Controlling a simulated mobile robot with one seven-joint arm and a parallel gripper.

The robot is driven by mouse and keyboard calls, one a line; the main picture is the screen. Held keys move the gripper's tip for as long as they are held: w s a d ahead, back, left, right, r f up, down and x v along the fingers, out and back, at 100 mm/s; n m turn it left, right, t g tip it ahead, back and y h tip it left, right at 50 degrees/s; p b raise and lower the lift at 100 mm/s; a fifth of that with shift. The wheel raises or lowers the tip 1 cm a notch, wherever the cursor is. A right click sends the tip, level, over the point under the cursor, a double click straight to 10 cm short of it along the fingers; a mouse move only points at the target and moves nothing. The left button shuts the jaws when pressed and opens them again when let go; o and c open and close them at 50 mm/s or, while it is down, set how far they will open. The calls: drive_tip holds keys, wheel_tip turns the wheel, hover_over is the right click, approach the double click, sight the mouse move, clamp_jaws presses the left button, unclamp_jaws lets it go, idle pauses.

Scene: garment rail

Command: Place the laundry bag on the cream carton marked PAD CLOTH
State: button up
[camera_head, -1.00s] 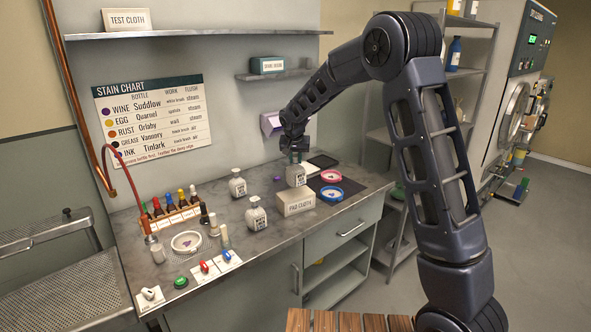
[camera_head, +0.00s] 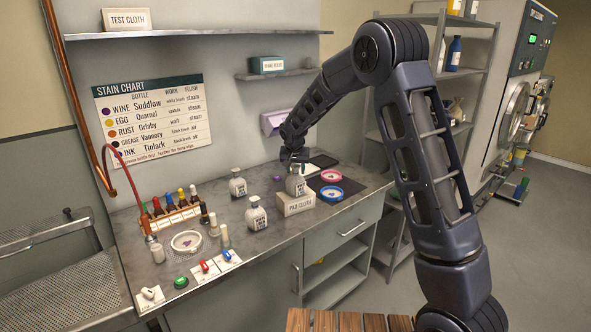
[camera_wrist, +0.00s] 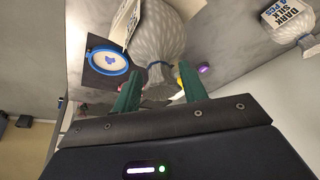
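The laundry bag (camera_head: 295,184) is pale grey with a dark-printed label and a gathered neck. In the head view it rests on top of the cream carton marked PAD CLOTH (camera_head: 296,206), near its back edge as far as I can see. In the wrist view the bag (camera_wrist: 160,38) fills the space beyond my green fingers, and a lettered cream edge of the carton (camera_wrist: 126,22) shows beside it. My gripper (camera_head: 290,158) is just above and behind the bag. In the wrist view its fingers (camera_wrist: 159,76) stand apart, with the loose neck between them.
Two similar bags stand on the counter, one at the back (camera_head: 238,186) and one in front (camera_head: 256,215). A pink-rimmed dish (camera_head: 331,176) and a blue-rimmed dish (camera_head: 331,193) lie right of the carton. A bottle rack (camera_head: 175,217) is farther left.

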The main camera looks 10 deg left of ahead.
drive_tip(key=v, duration=1.2)
drive_tip(key=s+d+r, duration=0.3)
drive_tip(key=d, duration=0.5)
drive_tip(key=s+d+r, duration=0.2)
drive_tip(key=d+r, duration=0.2)
drive_tip(key=d, duration=0.3)
drive_tip(key=s+d+r, duration=0.3)
drive_tip(key=s+d, duration=1.6)
drive_tip(key=s+d+f, duration=0.2)
drive_tip(key=s, duration=0.4)
drive_tip(key=s+d+f, duration=0.2)
drive_tip(key=s, duration=0.4)
drive_tip(key=shift+d, duration=0.4)
drive_tip(key=shift+s, duration=0.1)
